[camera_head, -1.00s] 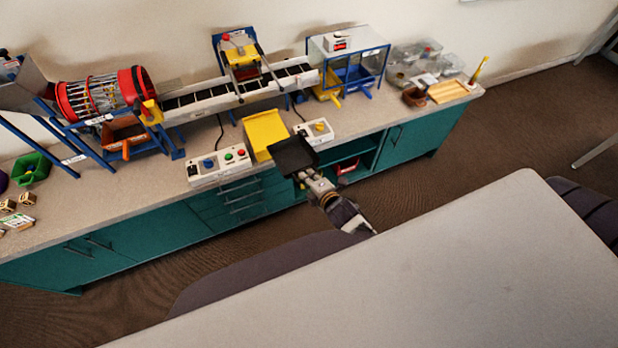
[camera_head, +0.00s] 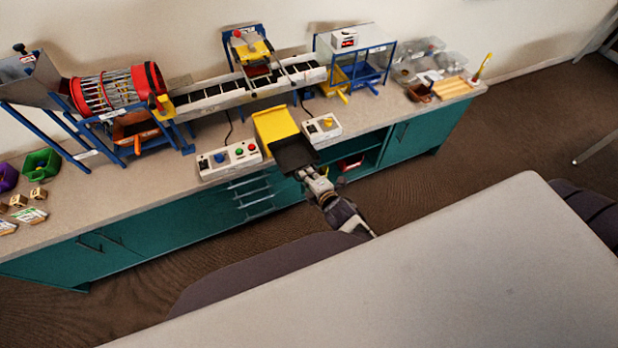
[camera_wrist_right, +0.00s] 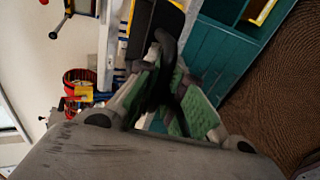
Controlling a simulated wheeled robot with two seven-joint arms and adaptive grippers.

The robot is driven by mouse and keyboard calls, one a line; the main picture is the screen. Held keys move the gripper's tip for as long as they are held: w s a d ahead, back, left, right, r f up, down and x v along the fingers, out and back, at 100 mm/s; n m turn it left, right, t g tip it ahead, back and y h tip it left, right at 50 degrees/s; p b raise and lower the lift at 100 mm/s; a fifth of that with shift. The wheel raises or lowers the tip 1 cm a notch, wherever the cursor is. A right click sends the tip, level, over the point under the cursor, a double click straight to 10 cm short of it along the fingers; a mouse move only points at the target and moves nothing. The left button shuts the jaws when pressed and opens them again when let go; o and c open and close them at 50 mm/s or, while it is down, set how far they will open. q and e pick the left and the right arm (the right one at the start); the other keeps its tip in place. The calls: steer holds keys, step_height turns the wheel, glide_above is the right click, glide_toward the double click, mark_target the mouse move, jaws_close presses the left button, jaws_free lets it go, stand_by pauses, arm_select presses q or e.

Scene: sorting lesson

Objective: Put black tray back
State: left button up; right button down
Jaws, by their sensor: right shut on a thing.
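The black tray (camera_head: 294,154) is at the front edge of the counter in the head view, right in front of the yellow tray (camera_head: 275,126). My right gripper (camera_head: 308,174) is shut on the near side of the black tray. In the right wrist view the black tray (camera_wrist_right: 158,18) shows beyond the green-padded fingers, and the fingers hide part of the grip. I cannot tell whether the tray touches the counter or the yellow tray. My left gripper is not in view.
Control boxes stand left (camera_head: 229,160) and right (camera_head: 322,129) of the yellow tray. A conveyor (camera_head: 240,88) runs behind. An open shelf (camera_head: 352,150) lies under the counter. A grey table (camera_head: 420,260) fills the foreground.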

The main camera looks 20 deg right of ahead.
mark_target(300, 165)
steer(key=shift+w+r, duration=0.2)
steer(key=shift+r, duration=0.1)
steer(key=shift+a, duration=0.15)
